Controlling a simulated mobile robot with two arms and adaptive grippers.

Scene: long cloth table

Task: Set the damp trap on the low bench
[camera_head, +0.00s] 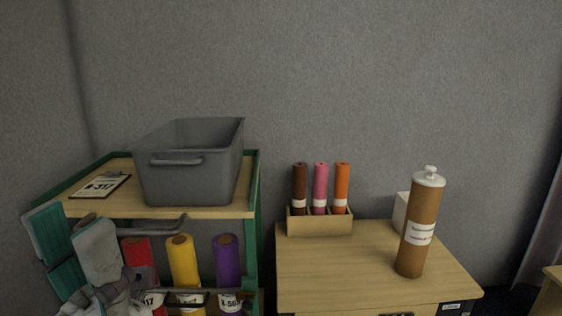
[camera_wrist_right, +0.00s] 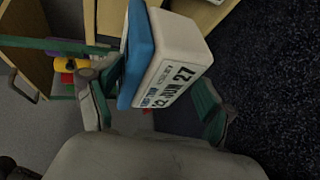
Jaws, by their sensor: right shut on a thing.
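A white box with a blue side (camera_wrist_right: 178,55), seemingly the damp trap, shows close up in the right wrist view. It is tilted, and its printed label includes "JUN 27". My right gripper (camera_wrist_right: 150,92) is shut on it, with a green-padded finger on either side. Neither this gripper nor the box shows in the head view. A wooden-topped bench (camera_head: 340,268) stands at the right in the head view; I cannot tell whether it is the low bench. My left gripper (camera_head: 72,250) is open and empty, in front of the shelf unit at the lower left.
A tall brown canister (camera_head: 420,228) stands on the bench, with a white object (camera_head: 400,212) partly hidden behind it. A holder (camera_head: 320,224) with three coloured tubes stands at the back left. A green-framed shelf unit (camera_head: 254,190) carries a grey bin (camera_head: 190,175). The bench's front middle is clear.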

